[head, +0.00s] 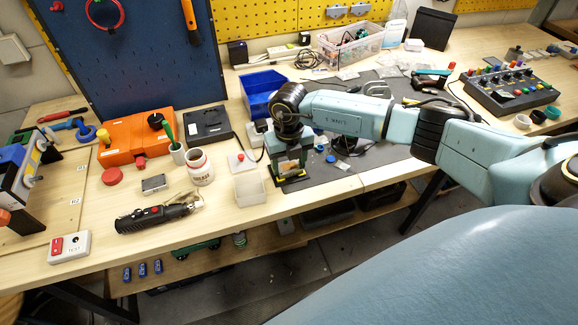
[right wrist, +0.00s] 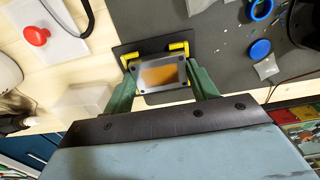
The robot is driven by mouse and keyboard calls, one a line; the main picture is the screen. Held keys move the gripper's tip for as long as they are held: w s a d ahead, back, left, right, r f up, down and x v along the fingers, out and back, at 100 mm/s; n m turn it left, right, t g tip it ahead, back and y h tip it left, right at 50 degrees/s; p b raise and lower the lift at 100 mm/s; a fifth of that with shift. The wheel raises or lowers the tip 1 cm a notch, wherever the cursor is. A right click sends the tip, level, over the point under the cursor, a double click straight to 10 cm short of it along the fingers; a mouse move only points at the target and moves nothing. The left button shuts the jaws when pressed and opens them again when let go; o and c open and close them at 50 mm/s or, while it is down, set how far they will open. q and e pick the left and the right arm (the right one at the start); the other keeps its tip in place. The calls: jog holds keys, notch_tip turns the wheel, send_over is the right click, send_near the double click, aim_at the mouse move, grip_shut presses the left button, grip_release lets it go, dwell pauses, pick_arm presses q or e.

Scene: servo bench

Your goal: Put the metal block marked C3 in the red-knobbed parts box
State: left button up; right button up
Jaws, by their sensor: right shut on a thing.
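My right gripper (head: 287,168) is shut on a grey metal block (right wrist: 141,84) with an orange-brown middle on its top face. It also shows in the right wrist view (right wrist: 160,78), with a green finger on each side of the block. No C3 mark can be read. The block is over a black plate (right wrist: 126,48) with yellow corner pieces; I cannot tell whether it touches the plate. A translucent open box (head: 249,190) stands just left of the gripper. A white lid with a red knob (head: 240,158) lies behind that box. My left gripper is not in view.
A small grey block (head: 153,183), a white mug (head: 200,167) and a black torch-like tool (head: 155,216) are to the left. A blue bin (head: 262,88) stands behind the gripper. The bench's front edge is close to the box and plate.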

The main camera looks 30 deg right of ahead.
jog(key=shift+r, duration=0.15)
notch_tip(320, 180, up, 10)
jog(key=n+b, duration=0.3)
jog(key=n, duration=1.7)
send_over(282, 173)
jog(key=s+a, duration=0.1)
jog(key=a, duration=0.2)
jog(key=s+a+n+b, duration=0.1)
jog(key=n, duration=0.5)
jog(key=s+a+n, duration=0.1)
jog(key=n, duration=0.5)
jog(key=s+a+r+n+b, duration=0.1)
jog(key=n, duration=0.5)
jog(key=shift+s+n+b, duration=0.2)
jog(key=shift+n+b, duration=0.1)
jog(key=shift+b, duration=0.05)
jog(key=shift+s, duration=0.1)
